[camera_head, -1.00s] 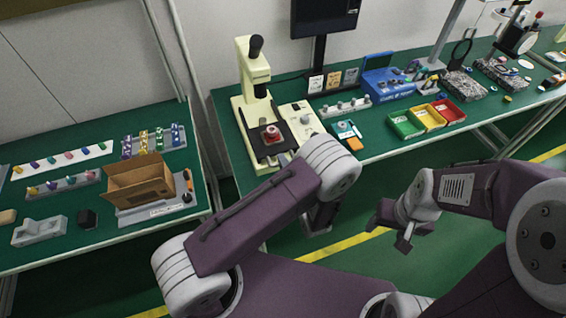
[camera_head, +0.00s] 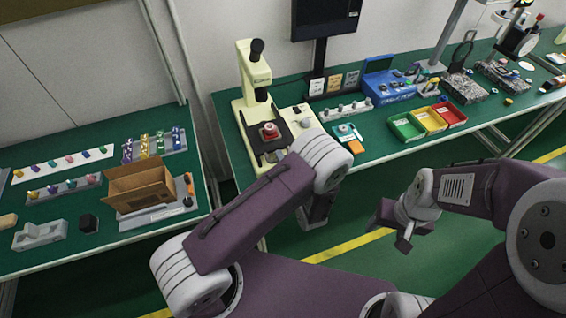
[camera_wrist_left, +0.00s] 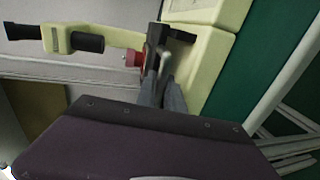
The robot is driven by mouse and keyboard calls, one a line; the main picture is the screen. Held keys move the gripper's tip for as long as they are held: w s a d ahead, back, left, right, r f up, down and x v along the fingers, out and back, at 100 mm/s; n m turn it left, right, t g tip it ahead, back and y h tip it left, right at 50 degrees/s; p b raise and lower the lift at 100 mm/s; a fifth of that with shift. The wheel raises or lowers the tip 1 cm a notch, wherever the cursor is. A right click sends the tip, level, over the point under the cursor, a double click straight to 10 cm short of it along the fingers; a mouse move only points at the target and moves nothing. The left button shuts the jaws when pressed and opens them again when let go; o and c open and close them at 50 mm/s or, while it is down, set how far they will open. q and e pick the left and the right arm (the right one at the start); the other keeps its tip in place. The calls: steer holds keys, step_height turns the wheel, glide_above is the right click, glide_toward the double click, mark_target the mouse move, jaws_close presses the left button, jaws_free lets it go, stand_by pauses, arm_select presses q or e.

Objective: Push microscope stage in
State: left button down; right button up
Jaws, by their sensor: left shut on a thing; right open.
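The cream microscope (camera_head: 243,92) stands upright at the left end of the long green bench. Its black stage (camera_head: 256,147) lies under the eyepiece tube and carries a red round sample (camera_head: 270,132). The left wrist view also shows the stage (camera_wrist_left: 153,42) edge-on and the red sample (camera_wrist_left: 132,58). My left gripper (camera_wrist_left: 163,84) is shut on a small grey stage handle (camera_wrist_left: 166,61) at the stage's front. In the head view my left arm hides that gripper. My right gripper (camera_head: 388,236) is open and empty, over the floor in front of the bench.
A cream control box (camera_head: 304,113) stands right of the microscope, with a teal tray (camera_head: 344,131) beyond it. Green, yellow and red bins (camera_head: 430,118) sit farther right. A separate left bench holds a cardboard box (camera_head: 140,190). Floor between benches and me is clear.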

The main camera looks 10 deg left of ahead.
mark_target(273, 143)
arm_select(q)
steer(key=x, duration=0.4)
steer(key=r+x, duration=0.1)
steer(key=x, duration=0.2)
steer(key=shift+a, duration=0.15)
steer(key=shift+w+r, duration=0.2)
steer(key=shift+w, duration=0.05)
steer(key=shift+w+a, duration=0.2)
arm_select(e)
steer(key=shift+w+a+f, duration=0.1)
steer(key=shift+w+a, duration=0.05)
steer(key=shift+w, duration=0.05)
arm_select(q)
steer(key=shift+r, duration=0.1)
steer(key=c, duration=1.6)
jaws_free()
steer(key=shift+o, duration=0.7)
steer(key=shift+w+a, duration=0.1)
steer(key=shift+w, duration=0.05)
arm_select(e)
steer(key=shift+w+a, duration=0.1)
steer(key=shift+w, duration=0.05)
